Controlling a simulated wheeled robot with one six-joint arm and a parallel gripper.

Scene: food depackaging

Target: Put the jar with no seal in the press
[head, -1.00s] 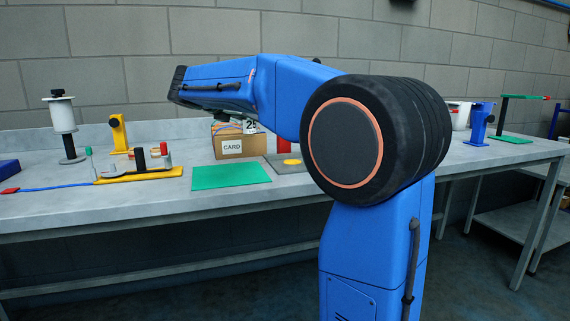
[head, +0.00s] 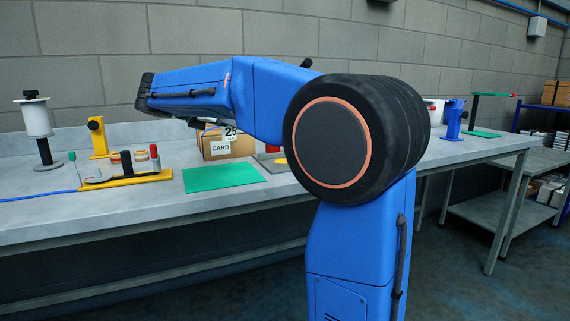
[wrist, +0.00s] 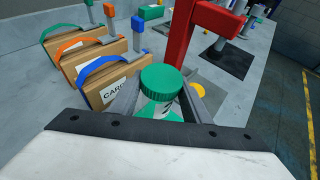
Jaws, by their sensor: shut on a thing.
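My gripper (wrist: 160,100) is shut on a jar (wrist: 160,78) with a ribbed green lid, in the middle of the wrist view. The jar's body shows below the lid between the two fingers, with part of a label. Whether it has a seal does not show. In the head view a label reading 25 (head: 231,133) shows under the end of my arm, in front of the card box; my gripper's fingers are hidden there. A thick red post with an arm (wrist: 196,32) stands just beyond the jar in the wrist view; I cannot tell whether it is the press.
Card boxes (wrist: 118,78) with coloured handles stand left of the jar. A green mat (head: 225,176) lies on the bench. A yellow-based fixture (head: 130,180) and a spool stand (head: 38,122) are at left. A blue stand (head: 453,120) is at right.

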